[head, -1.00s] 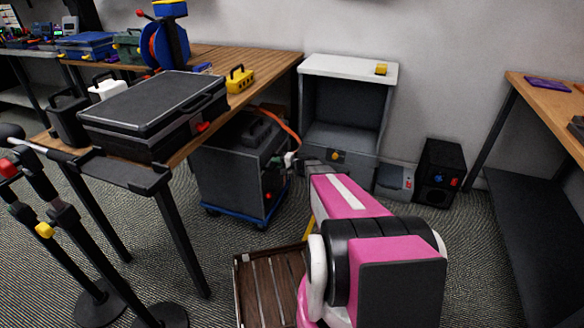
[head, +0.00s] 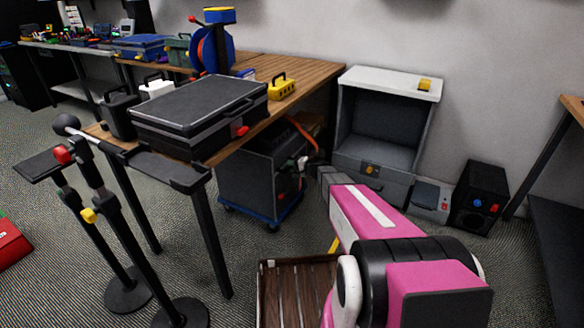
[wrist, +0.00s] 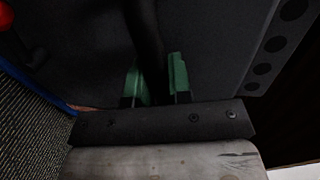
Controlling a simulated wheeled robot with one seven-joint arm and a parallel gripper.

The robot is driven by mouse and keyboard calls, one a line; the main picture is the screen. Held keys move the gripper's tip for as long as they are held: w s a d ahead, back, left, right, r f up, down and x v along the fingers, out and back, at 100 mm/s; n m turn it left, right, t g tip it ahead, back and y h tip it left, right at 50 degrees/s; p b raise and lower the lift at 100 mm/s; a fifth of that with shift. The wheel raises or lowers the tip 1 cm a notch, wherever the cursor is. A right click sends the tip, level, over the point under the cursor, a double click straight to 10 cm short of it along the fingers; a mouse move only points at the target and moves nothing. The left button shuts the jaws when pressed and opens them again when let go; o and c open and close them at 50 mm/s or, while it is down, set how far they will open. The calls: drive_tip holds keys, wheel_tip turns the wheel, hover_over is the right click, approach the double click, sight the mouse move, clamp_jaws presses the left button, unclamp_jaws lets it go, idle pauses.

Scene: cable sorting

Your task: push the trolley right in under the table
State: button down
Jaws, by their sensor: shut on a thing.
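The trolley (head: 245,185) is a dark grey box on a blue wheeled base (head: 262,215). It stands on the carpet, largely beneath the wooden table (head: 315,76), with its right side near the table's edge. My gripper (head: 304,163) is at the trolley's right side. In the wrist view, its green fingertips (wrist: 157,82) are closed around a dark bar (wrist: 148,35) in front of the trolley's grey side panel (wrist: 215,40). The trolley's upper and far parts are hidden by the tabletop and the case on it.
A black case (head: 200,110) lies on the table. A front table leg (head: 212,240) stands left of the trolley. A grey cabinet (head: 375,155) and a black speaker (head: 480,197) stand by the wall. A wooden crate (head: 290,290) is on the floor near my arm. Black stands (head: 130,250) are at left.

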drive_tip(key=shift+w+a, duration=0.15)
drive_tip(key=c, duration=1.1)
unclamp_jaws()
drive_tip(key=shift+a, duration=0.1)
drive_tip(key=v, duration=1)
drive_tip(key=shift+s+d+r, duration=0.1)
drive_tip(key=shift+s+d, duration=0.1)
drive_tip(key=shift+d, duration=0.15)
drive_tip(key=s+a+r+n+g+h, duration=0.2)
drive_tip(key=s+n+g+h, duration=0.15)
drive_tip(key=s, duration=0.85)
drive_tip(key=s+a+r+n+g+h, duration=0.25)
drive_tip(key=s+g+h, duration=0.25)
drive_tip(key=s, duration=0.8)
drive_tip(key=s+d+r+h, duration=0.1)
drive_tip(key=s, duration=0.1)
drive_tip(key=s+d+r+h, duration=0.1)
drive_tip(key=s+d+h, duration=0.1)
drive_tip(key=s+d+r+h, duration=0.1)
drive_tip(key=s, duration=0.2)
drive_tip(key=shift+d+r+n+h, duration=0.15)
drive_tip(key=shift+r+n+h, duration=0.1)
drive_tip(key=shift+r+n, duration=0.15)
